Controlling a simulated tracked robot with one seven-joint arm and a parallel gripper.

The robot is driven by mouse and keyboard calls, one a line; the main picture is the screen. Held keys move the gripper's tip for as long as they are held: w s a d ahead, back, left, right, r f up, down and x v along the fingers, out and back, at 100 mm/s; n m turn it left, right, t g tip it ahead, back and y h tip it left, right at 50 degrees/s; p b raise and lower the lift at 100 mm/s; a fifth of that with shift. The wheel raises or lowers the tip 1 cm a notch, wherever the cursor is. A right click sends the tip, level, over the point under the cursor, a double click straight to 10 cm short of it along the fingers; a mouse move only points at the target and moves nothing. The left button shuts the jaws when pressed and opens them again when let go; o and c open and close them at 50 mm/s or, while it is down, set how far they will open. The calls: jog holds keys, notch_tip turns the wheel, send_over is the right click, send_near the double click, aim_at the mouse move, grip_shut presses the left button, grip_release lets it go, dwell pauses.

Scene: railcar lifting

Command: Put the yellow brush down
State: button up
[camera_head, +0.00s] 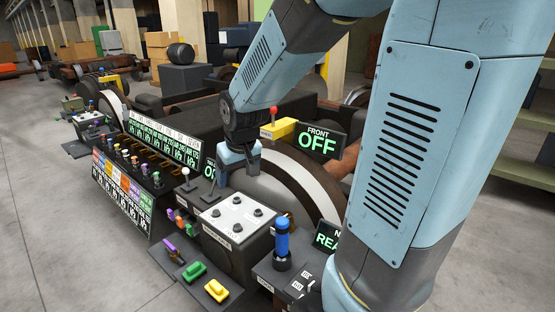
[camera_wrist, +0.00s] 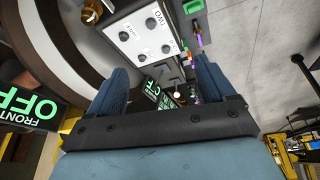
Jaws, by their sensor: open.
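The yellow piece that looks like the brush (camera_head: 217,290) lies on a dark pad at the bottom of the head view. I cannot make it out in the wrist view. A green piece (camera_head: 194,271) and a purple piece (camera_head: 170,249) lie on similar pads beside it. My gripper (camera_head: 238,172) points down above the console, well above and behind the yellow piece in the head view. In the wrist view my gripper's two blue fingers (camera_wrist: 162,66) are spread apart with nothing between them.
A box with a white knobbed top (camera_head: 238,217) stands below my gripper, with a blue-handled lever (camera_head: 282,240) to its right. A FRONT OFF sign (camera_head: 320,142) and wheels stand behind. A bank of labelled switches (camera_head: 128,165) is at left. Open floor lies front left.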

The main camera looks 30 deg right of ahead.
jog(key=s+d+r, duration=0.1)
jog(key=s+r, duration=0.4)
jog(key=s, duration=0.3)
jog(key=s+d+r+m+t, duration=0.1)
jog(key=s+r, duration=0.5)
jog(key=s, duration=0.3)
jog(key=shift+d+r+m, duration=0.15)
jog(key=shift+d+m, duration=0.15)
jog(key=shift+d, duration=0.05)
jog(key=shift+w, duration=0.1)
jog(key=shift+c, duration=0.5)
